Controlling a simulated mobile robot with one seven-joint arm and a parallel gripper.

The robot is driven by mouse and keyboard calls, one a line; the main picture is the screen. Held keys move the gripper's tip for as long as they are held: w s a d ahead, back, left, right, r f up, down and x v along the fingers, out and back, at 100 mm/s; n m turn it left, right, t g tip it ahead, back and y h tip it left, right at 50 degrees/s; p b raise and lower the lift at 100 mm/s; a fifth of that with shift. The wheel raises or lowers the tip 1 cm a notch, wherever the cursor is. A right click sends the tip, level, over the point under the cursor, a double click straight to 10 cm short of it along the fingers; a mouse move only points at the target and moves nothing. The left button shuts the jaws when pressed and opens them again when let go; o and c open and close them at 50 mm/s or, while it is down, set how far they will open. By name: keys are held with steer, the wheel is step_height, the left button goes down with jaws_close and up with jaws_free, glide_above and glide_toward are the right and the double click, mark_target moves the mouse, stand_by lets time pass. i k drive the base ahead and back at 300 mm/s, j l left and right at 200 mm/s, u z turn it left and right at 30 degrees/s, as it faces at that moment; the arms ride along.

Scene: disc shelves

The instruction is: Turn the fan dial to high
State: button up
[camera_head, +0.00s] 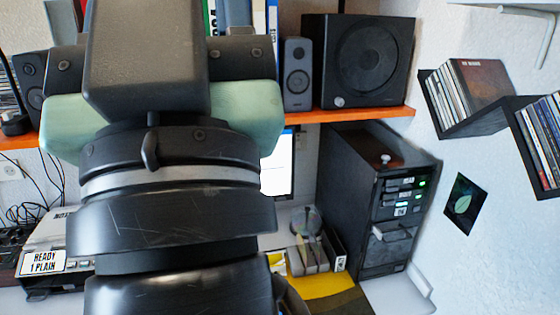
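A black tower unit (349,185) stands on the desk at the right, with drive bays and green lights on its front. A small pale knob (385,159) sits on its top, near the front edge. I cannot tell whether this knob is the fan dial, and no high marking is readable. Another small light knob (339,101) is low on the front of the black speaker box on the shelf. My arm fills the left and centre of the view, left of the tower and apart from it. My gripper's fingers do not show.
An orange shelf (360,114) holds the large speaker (370,62) and a small speaker (297,74). Disc shelves (440,105) hang on the right wall. A clear disc spindle (306,222) stands left of the tower. A labelled printer (45,262) is at left.

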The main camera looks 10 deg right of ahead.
mark_target(386, 159)
steer(key=i+z, duration=0.2)
steer(key=z, duration=0.15)
steer(key=i+j+z, duration=0.15)
steer(key=z, duration=0.25)
steer(key=i+j+z, duration=0.2)
steer(key=z, duration=0.15)
steer(key=i+j+z, duration=0.1)
steer(key=i+j, duration=0.65)
steer(key=j, duration=0.25)
steer(key=l+z, duration=0.05)
